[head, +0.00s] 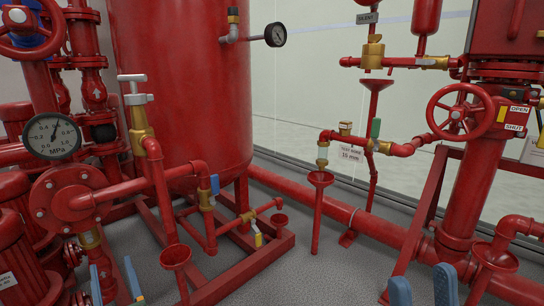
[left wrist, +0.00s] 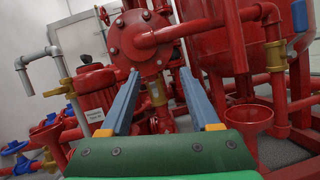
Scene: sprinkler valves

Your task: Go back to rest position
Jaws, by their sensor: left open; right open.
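My left gripper (head: 115,278) shows at the bottom left of the head view, low in front of the red pumps and pipes. In the left wrist view my left gripper (left wrist: 158,85) is open, with its two blue-grey fingers wide apart and nothing between them. A red flange (left wrist: 140,40) lies beyond its tips. My right gripper (head: 423,285) shows at the bottom right of the head view. Its two blue fingertips are apart and nothing shows between them. The rest of both grippers is cut off by the head view's bottom edge.
A large red tank (head: 180,90) on a red base frame stands at centre left. A red handwheel (head: 460,112) is on the right, near a funnel (head: 497,257). A pressure gauge (head: 52,136) is at left. Grey floor (head: 325,262) is open between the pipework.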

